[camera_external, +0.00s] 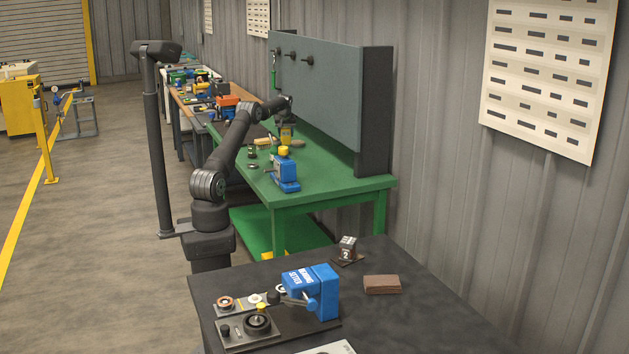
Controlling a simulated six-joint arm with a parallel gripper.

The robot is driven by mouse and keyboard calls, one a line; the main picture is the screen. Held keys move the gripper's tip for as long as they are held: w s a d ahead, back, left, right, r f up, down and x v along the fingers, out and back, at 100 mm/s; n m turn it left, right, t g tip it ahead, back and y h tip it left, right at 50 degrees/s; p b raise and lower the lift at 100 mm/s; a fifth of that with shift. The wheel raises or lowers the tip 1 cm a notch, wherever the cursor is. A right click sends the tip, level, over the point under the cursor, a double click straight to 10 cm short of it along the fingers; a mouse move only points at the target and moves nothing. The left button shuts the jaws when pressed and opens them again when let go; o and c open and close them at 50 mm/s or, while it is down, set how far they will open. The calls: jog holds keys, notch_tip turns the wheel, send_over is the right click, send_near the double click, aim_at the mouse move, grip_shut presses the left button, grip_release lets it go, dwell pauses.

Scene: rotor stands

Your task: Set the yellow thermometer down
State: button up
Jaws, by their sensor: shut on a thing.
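My gripper (287,122) is over the green workbench (345,184), at the end of my arm, which reaches in from the left. It is small in this view. It is shut on a small yellow thing, which I take to be the yellow thermometer (286,134). The thermometer hangs under the gripper above the bench, in front of the grey back panel. Its lower end and any gap to the bench top are too small to make out.
A blue device (285,174) with a yellow top (283,150) stands on the bench just in front of the gripper. Small dark parts (252,153) lie to its left. The grey panel (325,95) rises behind. The bench's right front part is clear. A dark table (420,310) is in the foreground.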

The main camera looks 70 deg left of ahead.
jog(key=shift+f, duration=0.1)
jog(key=o, duration=1.4)
jog(key=shift+o, duration=0.6)
jog(key=v, duration=1.2)
